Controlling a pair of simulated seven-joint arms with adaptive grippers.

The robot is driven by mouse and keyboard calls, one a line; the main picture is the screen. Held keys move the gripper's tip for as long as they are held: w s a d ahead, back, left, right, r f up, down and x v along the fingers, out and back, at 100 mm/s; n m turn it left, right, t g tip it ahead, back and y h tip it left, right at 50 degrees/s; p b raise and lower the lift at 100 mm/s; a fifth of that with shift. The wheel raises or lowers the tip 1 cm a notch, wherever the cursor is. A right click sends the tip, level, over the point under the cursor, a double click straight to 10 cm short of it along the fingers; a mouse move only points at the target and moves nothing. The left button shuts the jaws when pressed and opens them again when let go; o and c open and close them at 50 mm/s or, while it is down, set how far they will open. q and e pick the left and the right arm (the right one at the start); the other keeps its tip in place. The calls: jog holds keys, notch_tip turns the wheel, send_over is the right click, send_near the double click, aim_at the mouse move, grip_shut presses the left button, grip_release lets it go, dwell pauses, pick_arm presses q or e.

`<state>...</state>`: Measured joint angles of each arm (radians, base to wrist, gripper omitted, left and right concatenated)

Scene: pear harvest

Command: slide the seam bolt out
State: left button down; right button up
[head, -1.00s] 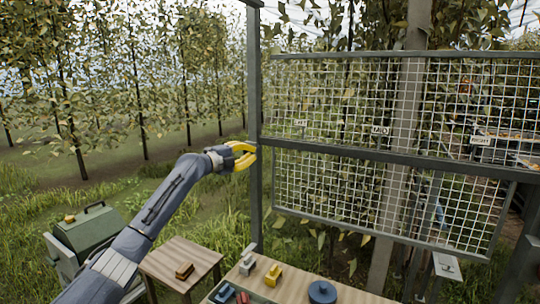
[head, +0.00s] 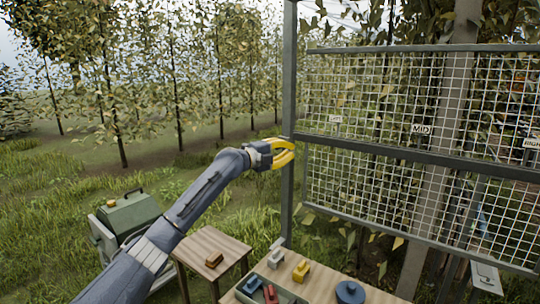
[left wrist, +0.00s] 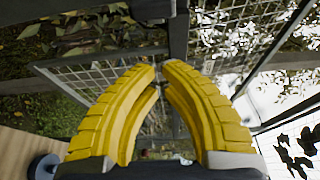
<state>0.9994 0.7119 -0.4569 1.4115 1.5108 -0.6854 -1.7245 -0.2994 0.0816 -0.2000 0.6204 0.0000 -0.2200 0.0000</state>
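My left gripper (head: 291,151) is at the dark upright post (head: 289,70), level with the rail between the upper mesh panel (head: 385,95) and the lower mesh panel (head: 365,190). In the left wrist view, its yellow fingertips (left wrist: 160,72) come close together, with a narrow gap between them. A small dark thing (left wrist: 164,88) shows behind the gap. I cannot tell whether it is the seam bolt or whether the fingers hold it. The seam bolt is not clear in either view. My right gripper is not in view.
Below stands a wooden table (head: 318,287) with a tray, small coloured blocks and a round blue thing (head: 350,292). A small side table (head: 212,241) holds a brown block. A green box (head: 128,213) stands at left. Labels, one reading MID (head: 421,129), hang on the mesh.

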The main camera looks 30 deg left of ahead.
pick_arm(q)
jog(key=v, duration=0.8)
jog(key=shift+s+a, duration=0.2)
jog(key=shift+s, duration=0.05)
